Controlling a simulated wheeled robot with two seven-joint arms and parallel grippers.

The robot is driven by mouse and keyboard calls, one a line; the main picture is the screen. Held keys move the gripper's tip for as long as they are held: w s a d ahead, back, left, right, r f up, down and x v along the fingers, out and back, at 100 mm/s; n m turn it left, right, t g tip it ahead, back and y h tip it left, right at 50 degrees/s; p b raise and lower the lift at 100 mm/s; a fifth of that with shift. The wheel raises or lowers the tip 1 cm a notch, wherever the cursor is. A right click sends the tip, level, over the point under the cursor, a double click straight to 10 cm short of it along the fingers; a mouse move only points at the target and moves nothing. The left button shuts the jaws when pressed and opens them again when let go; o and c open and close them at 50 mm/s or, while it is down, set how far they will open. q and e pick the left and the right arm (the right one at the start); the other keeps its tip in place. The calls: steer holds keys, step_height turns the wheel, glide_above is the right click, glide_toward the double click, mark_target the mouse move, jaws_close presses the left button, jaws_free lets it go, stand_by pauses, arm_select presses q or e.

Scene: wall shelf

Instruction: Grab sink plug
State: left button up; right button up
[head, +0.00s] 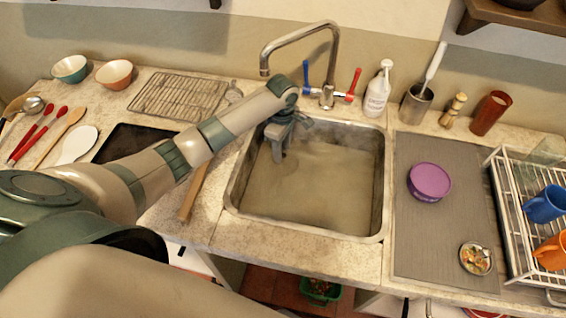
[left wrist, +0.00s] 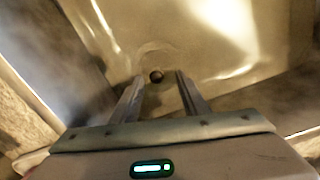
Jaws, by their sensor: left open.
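The sink (head: 310,205) is a steel basin set in the counter and looks filled with murky, tan water. My left gripper (head: 278,158) points down into the basin near its back left corner. In the left wrist view my left gripper (left wrist: 160,95) is open, with nothing between its two fingers. A small dark round thing, probably the sink plug (left wrist: 156,76), shows on the basin floor just beyond and between the fingertips. The plug cannot be made out in the head view. My right gripper is not in view.
The faucet (head: 328,95) with blue and red handles stands behind the basin. A soap bottle (head: 378,90) is to its right. A grey mat (head: 440,230) bears a purple lidded bowl (head: 429,181). A wooden handle (head: 192,192) lies left of the sink.

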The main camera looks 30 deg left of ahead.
mark_target(283, 155)
arm_select(q)
steer(key=shift+w+a+f+p, duration=0.1)
steer(key=shift+f+p, duration=0.1)
steer(key=shift+f, duration=0.6)
steer(key=shift+w+f+p, duration=0.15)
steer(key=shift+f+p, duration=0.1)
steer(key=shift+f, duration=0.6)
steer(key=shift+w+a+f+p, duration=0.1)
steer(key=shift+f+p, duration=0.1)
steer(key=shift+f, duration=0.6)
steer(key=shift+c, duration=0.3)
jaws_close()
